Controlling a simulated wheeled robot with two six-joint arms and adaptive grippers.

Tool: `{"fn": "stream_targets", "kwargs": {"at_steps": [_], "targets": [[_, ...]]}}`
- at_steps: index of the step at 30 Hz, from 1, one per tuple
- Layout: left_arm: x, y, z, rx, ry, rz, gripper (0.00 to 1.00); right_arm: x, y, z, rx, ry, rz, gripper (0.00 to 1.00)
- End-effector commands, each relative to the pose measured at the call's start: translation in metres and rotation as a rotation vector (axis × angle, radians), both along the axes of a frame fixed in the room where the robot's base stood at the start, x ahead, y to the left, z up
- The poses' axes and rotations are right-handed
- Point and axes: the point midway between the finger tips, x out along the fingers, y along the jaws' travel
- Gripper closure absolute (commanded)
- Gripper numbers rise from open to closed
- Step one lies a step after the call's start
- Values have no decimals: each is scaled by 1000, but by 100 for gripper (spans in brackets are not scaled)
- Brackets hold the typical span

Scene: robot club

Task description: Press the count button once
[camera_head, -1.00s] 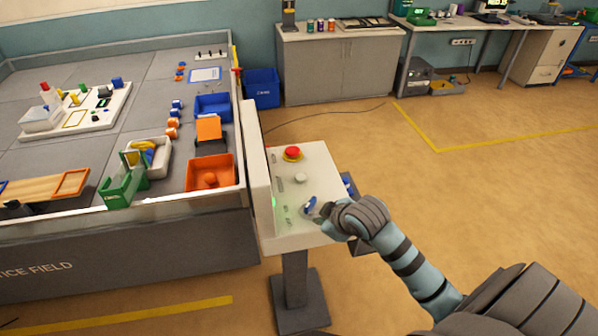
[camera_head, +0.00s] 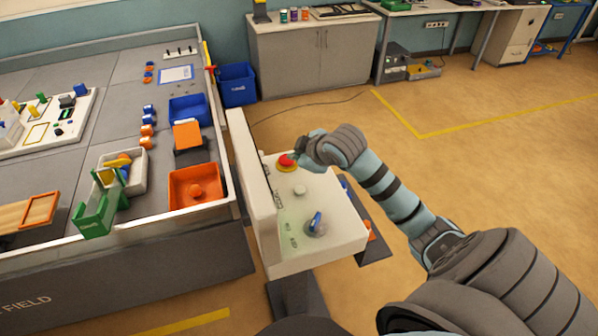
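The control box (camera_head: 340,233) stands on a post beside the field table. Its sloped top carries a red mushroom button (camera_head: 287,162) on a yellow ring at the far end, a pale round button (camera_head: 299,190) in the middle and a blue-handled knob (camera_head: 316,223) at the near end. The labels are too small to read, so I cannot tell by name which one is the count button. My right gripper (camera_head: 294,155) is at the red button, partly overlapping it in the picture. I cannot tell whether it touches it, or whether its fingers are open. My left gripper is out of view.
An upright panel (camera_head: 250,180) edges the box on its left. The field table beyond holds an orange bin (camera_head: 196,187), a blue bin (camera_head: 189,110) and a green holder (camera_head: 98,208). The floor to the right is open.

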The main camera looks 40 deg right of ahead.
Motion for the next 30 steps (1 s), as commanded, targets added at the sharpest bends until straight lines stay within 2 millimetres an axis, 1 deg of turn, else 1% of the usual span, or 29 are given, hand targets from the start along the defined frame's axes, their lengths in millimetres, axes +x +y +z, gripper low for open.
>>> {"fn": "stream_targets", "kwargs": {"at_steps": [4,8,12,19,24,30], "targets": [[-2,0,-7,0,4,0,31,0,1,-9,0,1,1,100],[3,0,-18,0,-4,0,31,1,1,-24,0,1,1,100],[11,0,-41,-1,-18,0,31,1,1,-42,0,0,2,100],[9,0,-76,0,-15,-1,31,1,1,-69,1,1,2,100],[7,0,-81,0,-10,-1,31,1,1,-84,0,1,2,100],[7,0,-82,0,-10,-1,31,2,1,-89,0,0,2,100]]}}
